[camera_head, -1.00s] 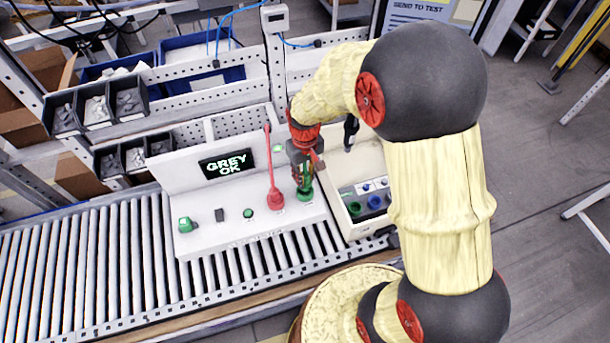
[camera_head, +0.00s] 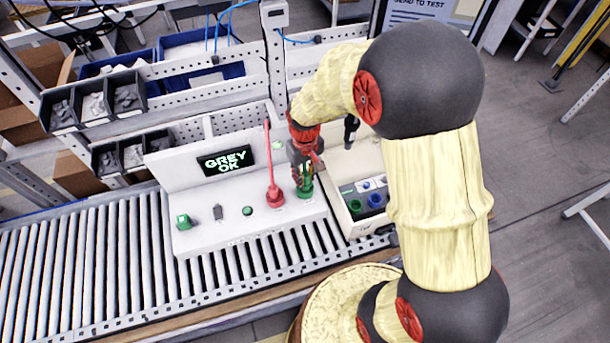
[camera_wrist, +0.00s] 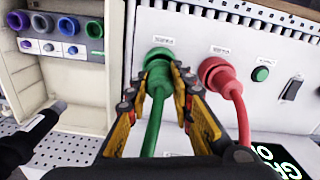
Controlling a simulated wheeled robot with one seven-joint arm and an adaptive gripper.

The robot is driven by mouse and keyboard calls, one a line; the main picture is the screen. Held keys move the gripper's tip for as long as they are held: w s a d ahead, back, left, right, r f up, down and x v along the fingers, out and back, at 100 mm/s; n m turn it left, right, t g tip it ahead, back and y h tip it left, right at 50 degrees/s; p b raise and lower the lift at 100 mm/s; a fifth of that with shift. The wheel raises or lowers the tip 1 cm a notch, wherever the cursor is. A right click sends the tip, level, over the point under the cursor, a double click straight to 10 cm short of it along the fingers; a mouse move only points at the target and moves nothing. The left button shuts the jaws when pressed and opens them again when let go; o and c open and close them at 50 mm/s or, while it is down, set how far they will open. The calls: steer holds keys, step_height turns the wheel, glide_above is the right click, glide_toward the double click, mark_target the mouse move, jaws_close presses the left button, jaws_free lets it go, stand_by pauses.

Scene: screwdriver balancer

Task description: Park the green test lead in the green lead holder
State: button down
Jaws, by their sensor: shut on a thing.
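The green test lead (camera_wrist: 156,85) has its plug in the white tester's socket, and its green cable runs down between my fingers in the wrist view. My gripper (camera_wrist: 163,80) is shut on the green lead at the plug. In the head view my gripper (camera_head: 304,180) is at the right end of the tester, at the green plug (camera_head: 305,192). The green lead holder (camera_wrist: 94,29) is a green ring in the cream box beside the tester, empty as far as I see. It also shows in the head view (camera_head: 355,206).
A red lead (camera_head: 274,191) is plugged in close beside the green one. The tester's display (camera_head: 225,160) reads "GREY OK". The cream box (camera_head: 343,168) also has blue and purple holders (camera_wrist: 67,26). A black tool (camera_wrist: 38,130) hangs near the box.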

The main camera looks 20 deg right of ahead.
mark_target(305, 175)
steer(key=shift+f+b, duration=0.7)
steer(key=shift+f, duration=0.35)
steer(key=c, duration=1.5)
jaws_free()
step_height(305, 175, up, 12)
